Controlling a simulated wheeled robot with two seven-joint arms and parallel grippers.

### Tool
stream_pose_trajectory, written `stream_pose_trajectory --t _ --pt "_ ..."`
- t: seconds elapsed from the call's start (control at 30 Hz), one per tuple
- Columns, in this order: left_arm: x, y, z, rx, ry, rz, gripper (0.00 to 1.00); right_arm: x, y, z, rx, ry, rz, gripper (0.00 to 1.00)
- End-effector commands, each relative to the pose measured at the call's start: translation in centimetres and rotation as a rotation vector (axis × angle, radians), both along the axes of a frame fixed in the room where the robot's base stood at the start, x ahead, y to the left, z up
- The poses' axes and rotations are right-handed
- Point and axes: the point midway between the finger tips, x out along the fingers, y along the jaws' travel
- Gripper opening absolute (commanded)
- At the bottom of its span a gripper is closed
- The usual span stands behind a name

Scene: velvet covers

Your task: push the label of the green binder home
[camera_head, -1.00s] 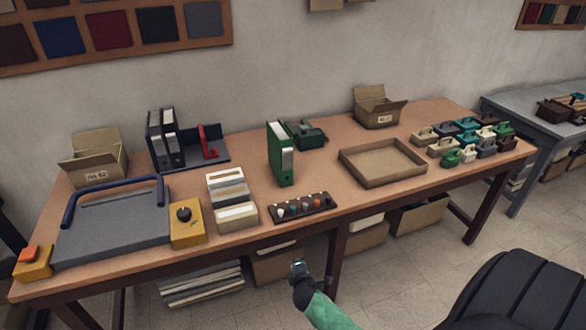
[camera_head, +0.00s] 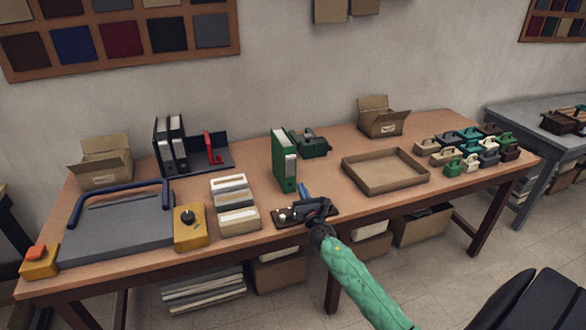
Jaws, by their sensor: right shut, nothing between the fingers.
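The green binder (camera_head: 279,161) stands upright near the middle of the table, its spine with a pale label (camera_head: 290,167) turned to the front right. The label is too small to tell how far in it sits. My right gripper (camera_head: 304,192) is shut and empty, over the small dark strip of knobs (camera_head: 284,218) just in front of the binder. Its blue-tipped end points up toward the binder's foot, and a small gap seems to lie between them. The gripper and wrist hide most of the knobs. My left gripper is not in view.
A dark green punch-like device (camera_head: 309,143) stands right behind the binder. Bare table lies between binder and tray.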

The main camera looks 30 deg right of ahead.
Motion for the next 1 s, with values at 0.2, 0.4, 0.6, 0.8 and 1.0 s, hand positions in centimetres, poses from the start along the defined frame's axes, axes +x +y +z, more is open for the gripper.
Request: stream_pose_trajectory --t 0.2,0.4,0.6,0.8,1.0 --pt "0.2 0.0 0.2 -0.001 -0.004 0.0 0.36 0.7 -0.4 0.8 -0.088 0.008 0.003 0.0" --pt "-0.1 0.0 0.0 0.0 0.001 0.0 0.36 0.7 -0.3 0.7 -0.086 0.008 0.003 0.0" --pt "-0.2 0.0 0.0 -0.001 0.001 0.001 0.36 1.2 -0.5 1.0 -0.084 0.007 0.003 0.0" --pt "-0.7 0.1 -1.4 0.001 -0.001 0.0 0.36 3.5 -1.0 1.7 -0.085 0.007 0.002 0.0" --pt "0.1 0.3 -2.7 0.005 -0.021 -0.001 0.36 6.4 -1.7 2.3 -0.083 0.007 0.002 0.0"
